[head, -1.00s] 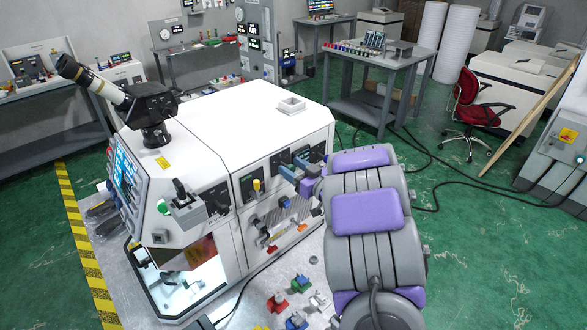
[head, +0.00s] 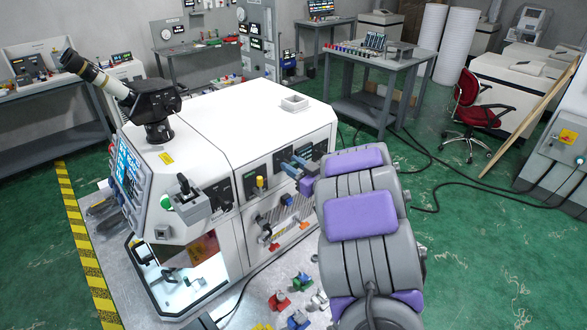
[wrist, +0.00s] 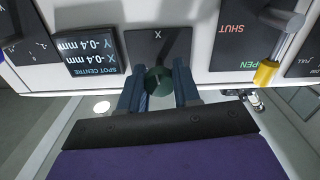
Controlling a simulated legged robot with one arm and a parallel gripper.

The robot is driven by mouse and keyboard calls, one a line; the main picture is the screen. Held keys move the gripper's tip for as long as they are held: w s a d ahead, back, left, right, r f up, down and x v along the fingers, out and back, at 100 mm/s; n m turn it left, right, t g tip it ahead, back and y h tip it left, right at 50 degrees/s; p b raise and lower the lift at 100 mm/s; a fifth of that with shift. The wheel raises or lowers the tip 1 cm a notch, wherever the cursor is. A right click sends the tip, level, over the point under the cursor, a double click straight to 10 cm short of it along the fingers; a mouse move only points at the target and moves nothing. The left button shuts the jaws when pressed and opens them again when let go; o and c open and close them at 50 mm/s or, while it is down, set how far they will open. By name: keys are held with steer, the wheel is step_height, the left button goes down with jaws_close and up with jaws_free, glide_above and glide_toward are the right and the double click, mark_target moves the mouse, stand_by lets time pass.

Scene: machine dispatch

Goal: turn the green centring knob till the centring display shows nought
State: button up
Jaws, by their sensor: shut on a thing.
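The green centring knob (wrist: 158,80) sits on a black plate marked X, upside down in the wrist view. My gripper (wrist: 160,88) is shut on the knob, with one blue-grey finger on each side. The centring display (wrist: 93,52) is beside it and reads SPOT CENTRE, with an X line and a Y line each showing 0.4 mm. The Y line has a minus sign; the X sign is hard to tell. In the head view my gripper (head: 298,170) is at the side panel of the white machine (head: 235,115), and the knob is hidden there.
A lever with a yellow tip (wrist: 267,73) stands beside the knob on a plate marked SHUT and OPEN. Several small coloured parts lie on the floor plate below. A red chair (head: 475,110) stands at the right.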

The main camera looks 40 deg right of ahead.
steer(key=n+b, duration=0.2)
steer(key=n, duration=0.1)
steer(key=shift+f, duration=0.2)
steer(key=shift+r+n+b, duration=0.1)
steer(key=shift+n+b, duration=0.7)
steer(key=shift+n, duration=0.3)
steer(key=o, duration=1)
steer(key=shift+o, duration=0.2)
steer(key=s+d, duration=0.2)
steer(key=s, duration=1.5)
steer(key=shift+d, duration=0.3)
steer(key=shift+p, duration=0.3)
